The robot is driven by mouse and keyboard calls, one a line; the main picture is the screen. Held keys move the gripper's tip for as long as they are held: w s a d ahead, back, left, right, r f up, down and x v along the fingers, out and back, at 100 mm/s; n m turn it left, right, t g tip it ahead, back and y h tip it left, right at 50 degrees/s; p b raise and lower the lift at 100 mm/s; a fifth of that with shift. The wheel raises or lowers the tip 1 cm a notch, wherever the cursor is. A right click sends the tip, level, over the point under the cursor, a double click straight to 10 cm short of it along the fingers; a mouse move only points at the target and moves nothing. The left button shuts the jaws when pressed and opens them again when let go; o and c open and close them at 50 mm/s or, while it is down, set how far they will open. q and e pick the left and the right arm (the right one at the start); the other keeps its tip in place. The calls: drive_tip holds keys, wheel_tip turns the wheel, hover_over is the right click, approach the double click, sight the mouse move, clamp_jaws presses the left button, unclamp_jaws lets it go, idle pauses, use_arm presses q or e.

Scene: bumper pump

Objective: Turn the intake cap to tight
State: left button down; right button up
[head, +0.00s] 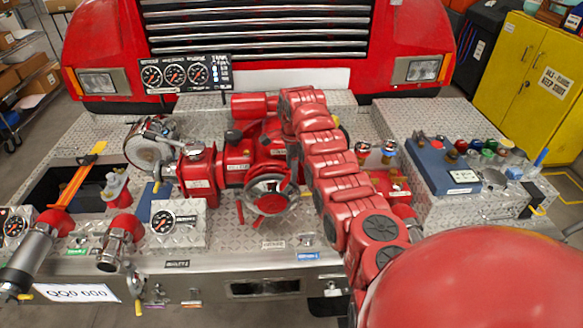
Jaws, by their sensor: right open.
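The intake cap (268,190) looks like the round chrome and red piece with handles on the front of the red pump (243,150), at the middle of the bumper. I cannot tell from its look how tight it is. My right arm comes in from the lower right and reaches over the pump's right side. My right gripper (293,160) is mostly hidden by this arm; dark parts of it show just above and to the right of the cap. It is open, and I cannot tell whether it touches the cap. My left gripper is out of view.
A gauge panel (186,74) stands behind the pump. A single gauge (163,222) and a red hose fitting (121,238) are at the front left. A blue tray (444,172) with several small coloured parts lies right on the tread-plate deck (408,125).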

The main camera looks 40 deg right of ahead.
drive_tip(key=f, duration=0.2)
drive_tip(key=shift+w+f, duration=0.3)
drive_tip(key=shift+w, duration=0.05)
drive_tip(key=shift+s+f, duration=0.1)
drive_tip(key=shift+f, duration=0.1)
drive_tip(key=shift+d, duration=0.1)
drive_tip(key=shift+c, duration=0.4)
clamp_jaws()
idle(0.6)
